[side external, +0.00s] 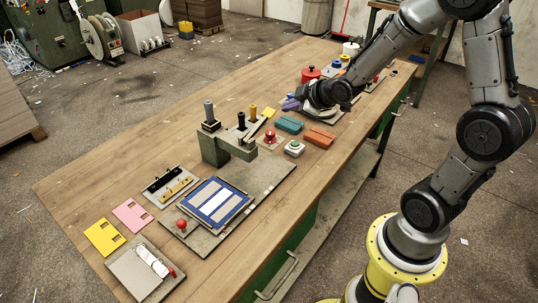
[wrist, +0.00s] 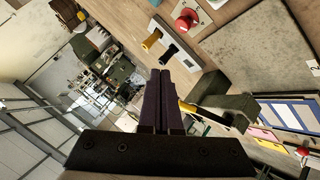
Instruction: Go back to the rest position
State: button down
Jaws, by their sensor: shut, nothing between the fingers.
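My gripper (side external: 291,103) is over the middle to far part of the wooden table (side external: 120,190) in the side view, with its purple fingers pointing left. In the wrist view its dark purple fingers (wrist: 159,75) lie side by side, shut and empty. The green feeder stand (side external: 213,150) with black and yellow knobs stands to the left of and nearer than the gripper in the side view. My gripper appears apart from it.
A teal block (side external: 290,124), an orange block (side external: 318,138), a red button (side external: 269,136) and a green button (side external: 294,148) lie near the gripper. A blue-framed panel (side external: 204,213) and yellow card (side external: 103,237) lie nearer. A red container (side external: 310,73) stands behind.

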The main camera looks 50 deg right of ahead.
jog(key=s+a+r+m+t+y, duration=0.1)
jog(key=s+a+r, duration=0.35)
jog(key=r, duration=0.25)
jog(key=s+a+r, duration=0.4)
jog(key=a+r, duration=0.2)
jog(key=r, duration=0.1)
jog(key=s+a+f+m+g, duration=0.1)
jog(key=s+f+m+g, duration=0.1)
jog(key=s, duration=0.6)
jog(key=s+a+f+m+g+y, duration=0.1)
jog(key=s+a+f+m+g, duration=0.1)
jog(key=s, duration=0.6)
jog(key=shift+f+m+g+y, duration=0.3)
jog(key=shift+f+m+g, duration=0.2)
jog(key=shift+m+g, duration=0.15)
